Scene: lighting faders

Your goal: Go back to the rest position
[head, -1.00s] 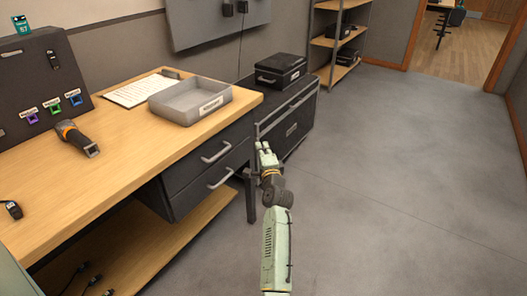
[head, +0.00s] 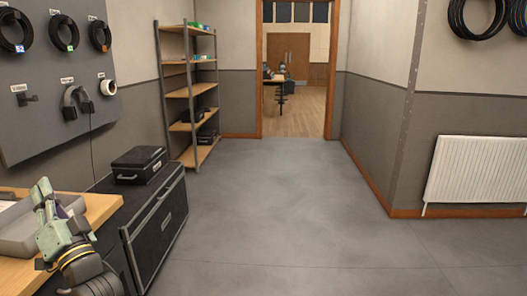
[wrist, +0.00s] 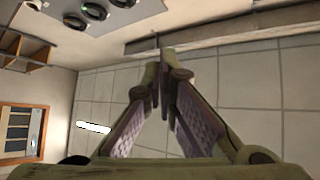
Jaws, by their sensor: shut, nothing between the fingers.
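My gripper (head: 44,188) is at the lower left of the head view, in front of the workbench (head: 104,207) and the grey tray (head: 14,238) on it. Its fingers point upward and it holds nothing. In the wrist view the two fingers of my gripper (wrist: 163,62) meet at their tips, with ceiling tiles behind them. My wrist hides part of the tray and of the bench edge.
A black case (head: 139,160) lies on a large black trunk (head: 158,218) beside the bench. Shelves (head: 190,92) stand behind. A doorway (head: 296,75) opens at the back and a radiator (head: 478,170) hangs at the right. The grey floor (head: 290,220) between is clear.

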